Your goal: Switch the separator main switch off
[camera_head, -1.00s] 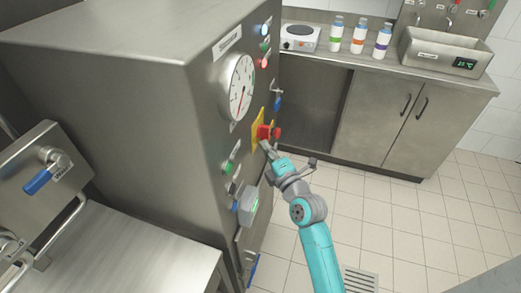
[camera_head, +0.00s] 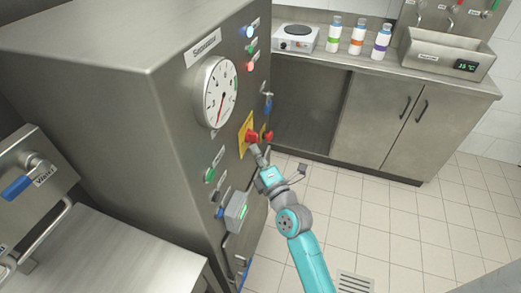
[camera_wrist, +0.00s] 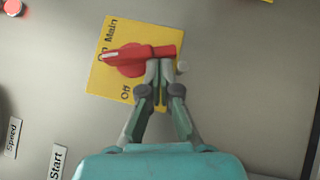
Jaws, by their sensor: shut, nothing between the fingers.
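The separator main switch is a red rotary knob (camera_wrist: 138,58) on a yellow plate (camera_wrist: 101,80) marked Main, On and Off. In the wrist view its bar lies across the picture, with a white line toward its left end, near the On mark; Off is printed lower. In the head view the red knob (camera_head: 252,135) is on the front of the steel separator cabinet. My gripper (camera_wrist: 160,65) is shut and empty. Its fingertips are at the lower side of the knob's right end, overlapping it in the picture; I cannot tell whether they touch.
A pressure gauge (camera_head: 219,93) is above, and a grey box (camera_head: 235,211) sticks out below. A red lamp (camera_wrist: 13,7) is at the wrist view's corner. The tiled floor (camera_head: 400,230) to the right is clear.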

